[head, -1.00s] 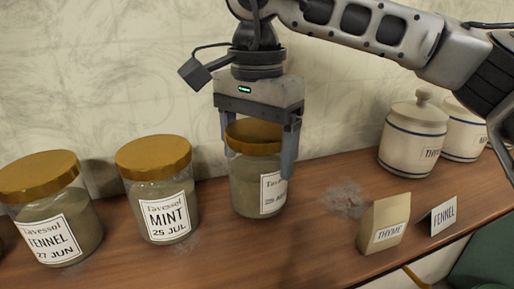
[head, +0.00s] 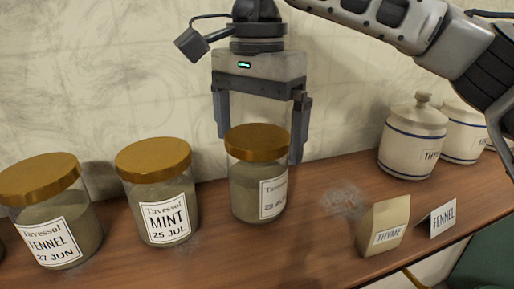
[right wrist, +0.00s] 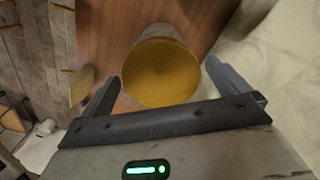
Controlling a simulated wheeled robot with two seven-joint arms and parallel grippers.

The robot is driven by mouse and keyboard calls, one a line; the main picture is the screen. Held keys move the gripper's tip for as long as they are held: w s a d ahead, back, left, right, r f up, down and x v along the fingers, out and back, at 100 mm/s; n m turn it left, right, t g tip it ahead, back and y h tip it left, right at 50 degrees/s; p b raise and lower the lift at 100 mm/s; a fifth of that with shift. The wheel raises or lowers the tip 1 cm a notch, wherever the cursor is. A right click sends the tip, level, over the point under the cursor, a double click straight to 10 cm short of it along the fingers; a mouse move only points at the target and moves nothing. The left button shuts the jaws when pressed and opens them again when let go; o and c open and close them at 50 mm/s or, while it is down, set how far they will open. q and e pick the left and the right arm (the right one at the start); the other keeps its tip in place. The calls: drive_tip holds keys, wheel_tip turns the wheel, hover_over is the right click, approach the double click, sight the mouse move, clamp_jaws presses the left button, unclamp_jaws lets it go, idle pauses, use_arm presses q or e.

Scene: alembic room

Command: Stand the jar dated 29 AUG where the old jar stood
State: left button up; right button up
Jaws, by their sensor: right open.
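A glass jar with a gold lid (head: 258,190) stands upright on the wooden shelf, to the right of the MINT jar. Its label is turned to the right and its date is too blurred to read surely. My right gripper (head: 258,130) is open, above and behind the jar, with its fingers apart on either side of the lid's top. In the right wrist view the round gold lid (right wrist: 161,72) shows beyond the open fingers. A dusty patch (head: 345,200) marks the shelf to the right of the jar. My left gripper is not in view.
The MINT 25 JUL jar (head: 158,195) and the FENNEL 27 JUN jar (head: 50,215) stand to the left. A THYME packet (head: 384,226), a FENNEL card (head: 441,219) and white canisters (head: 412,140) are to the right. The wall is close behind.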

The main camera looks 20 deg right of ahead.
wheel_tip(320, 180, up, 9)
drive_tip(key=shift+f+p, duration=0.15)
drive_tip(key=shift+p, duration=0.5)
